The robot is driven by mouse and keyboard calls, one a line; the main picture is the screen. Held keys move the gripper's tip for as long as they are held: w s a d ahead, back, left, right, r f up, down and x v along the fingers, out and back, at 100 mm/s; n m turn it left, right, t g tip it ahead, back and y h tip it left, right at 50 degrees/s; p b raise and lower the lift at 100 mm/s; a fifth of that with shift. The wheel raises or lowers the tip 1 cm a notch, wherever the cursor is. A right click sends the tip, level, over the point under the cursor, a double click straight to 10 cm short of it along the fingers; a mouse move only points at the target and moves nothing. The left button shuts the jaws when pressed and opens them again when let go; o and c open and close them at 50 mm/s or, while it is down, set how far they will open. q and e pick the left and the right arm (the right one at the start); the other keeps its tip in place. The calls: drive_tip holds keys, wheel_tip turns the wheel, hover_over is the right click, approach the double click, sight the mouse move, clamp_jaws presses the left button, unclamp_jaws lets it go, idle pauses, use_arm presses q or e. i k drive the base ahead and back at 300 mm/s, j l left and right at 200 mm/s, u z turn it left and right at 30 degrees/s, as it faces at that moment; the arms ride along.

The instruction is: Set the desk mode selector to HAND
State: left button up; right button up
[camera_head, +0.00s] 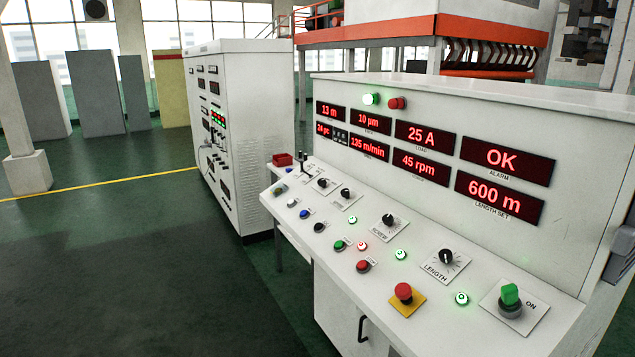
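The control desk (420,290) stands on the right, its sloped panel full of knobs, buttons and lamps. Two small black rotary knobs on white plates sit toward its far end, one (324,182) farther and one (346,194) nearer. Their labels are too small to read, so I cannot tell which knob is the mode selector or where it points. Larger black knobs are marked SCREW (388,220) and LENGTH (446,257). A green switch (510,296) marked ON is at the near right. Neither of my grippers is in view.
A red mushroom button (403,292) on a yellow plate sits near the desk's front edge. Red displays (508,159) line the upright panel; ALARM reads OK. A white cabinet (240,130) stands behind to the left. The green floor (130,260) at left is clear.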

sight(321, 181)
drive_tip(key=z, duration=0.25)
drive_tip(key=i+j+z, duration=0.4)
drive_tip(key=j+z, duration=0.25)
drive_tip(key=i+j+z, duration=0.15)
drive_tip(key=j+z, duration=0.15)
drive_tip(key=j, duration=0.1)
